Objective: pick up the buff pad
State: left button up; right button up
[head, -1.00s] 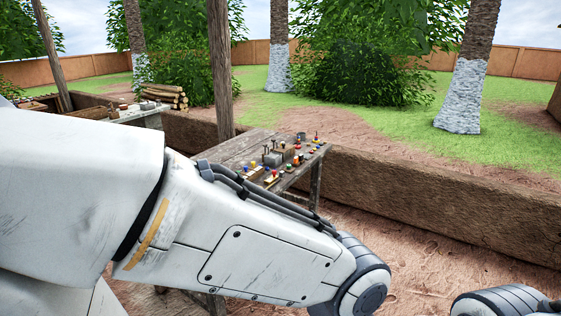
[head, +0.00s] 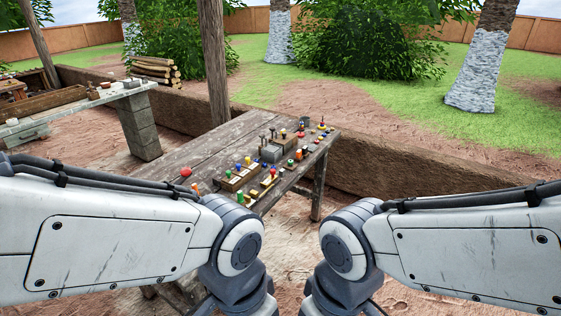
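I cannot pick out the buff pad for certain in the head view; the small things on the tables are too small to tell. The wooden table (head: 165,163) stands ahead, left of the middle. Its right end carries many small coloured pieces, with a red piece (head: 186,172) nearer its middle. My two arms come in from the left and right and bend down near the bottom middle. Both grippers are below the picture's edge. My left arm hides the table's near part.
A grey block (head: 270,153) and a wooden tray (head: 236,180) stand among the pieces. A second bench (head: 70,112) with pale items is at the left. A wooden post (head: 214,60) rises behind the table, and a low mud wall (head: 420,170) runs behind it.

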aim_at(299, 157)
jog(key=z, duration=0.1)
jog(key=k, duration=0.4)
jog(key=z, duration=1.15)
jog(key=i, duration=1.75)
jog(key=u, duration=0.75)
jog(key=i, duration=1.05)
jog(key=u, duration=1.4)
jog(key=i, duration=0.55)
jog(key=u, duration=0.4)
